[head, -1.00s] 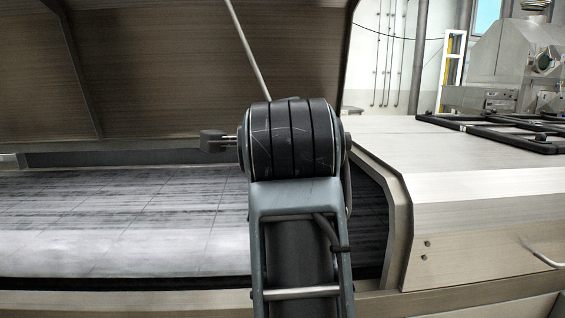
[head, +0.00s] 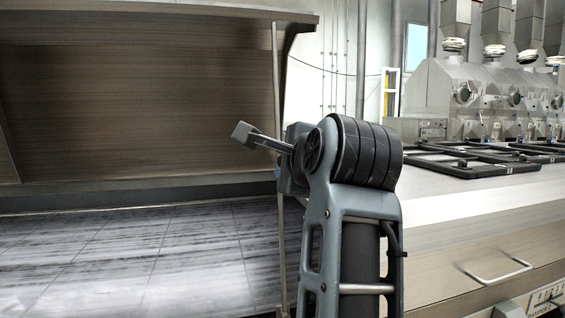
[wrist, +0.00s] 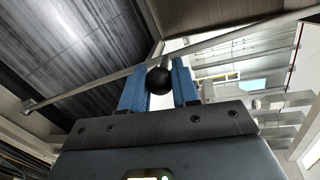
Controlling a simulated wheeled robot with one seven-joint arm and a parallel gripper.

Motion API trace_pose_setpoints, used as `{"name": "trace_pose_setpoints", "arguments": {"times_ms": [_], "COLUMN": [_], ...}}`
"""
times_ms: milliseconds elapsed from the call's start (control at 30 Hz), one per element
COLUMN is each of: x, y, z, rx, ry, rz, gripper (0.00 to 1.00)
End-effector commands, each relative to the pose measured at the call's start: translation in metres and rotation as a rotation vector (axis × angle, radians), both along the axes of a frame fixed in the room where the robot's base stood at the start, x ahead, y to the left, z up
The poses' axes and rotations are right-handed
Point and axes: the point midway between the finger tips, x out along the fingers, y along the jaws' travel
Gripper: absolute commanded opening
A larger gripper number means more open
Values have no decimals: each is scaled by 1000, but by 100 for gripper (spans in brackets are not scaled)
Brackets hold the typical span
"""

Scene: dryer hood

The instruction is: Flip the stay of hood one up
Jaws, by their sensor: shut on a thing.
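The stay (head: 276,80) of the hood is a thin metal rod. In the head view it runs nearly upright beside the right edge of the raised hood lid (head: 140,90) and passes behind my arm. In the wrist view the rod (wrist: 95,83) crosses slantwise beyond my fingers. A black ball knob (wrist: 158,81) sits at the rod, between the blue fingers of my gripper (wrist: 159,86). My gripper is shut on this knob of the stay.
The dark tiled bed (head: 130,250) lies open below the lid. To the right is a metal side counter with a bar handle (head: 498,272), black frames (head: 470,165) on top and a row of metal machines behind. My arm stands in front of the bed's right end.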

Motion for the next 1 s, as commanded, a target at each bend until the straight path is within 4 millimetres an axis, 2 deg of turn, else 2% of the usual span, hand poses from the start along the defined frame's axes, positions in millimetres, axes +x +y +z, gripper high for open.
{"name": "trace_pose_setpoints", "arguments": {"times_ms": [33, 200, 233, 433, 767, 1000], "x": [2, 2, 3, 2, -3, -36], "y": [-7, -8, -9, -7, -6, -15], "z": [0, 0, 0, 0, 0, 6], "rx": [3, 2, 2, 1, 0, 1], "ry": [-1, 0, 0, 0, 0, -3], "rz": [-13, -17, -18, -14, -9, -10], "gripper": [0, 0, 33, 52, 53, 53]}}
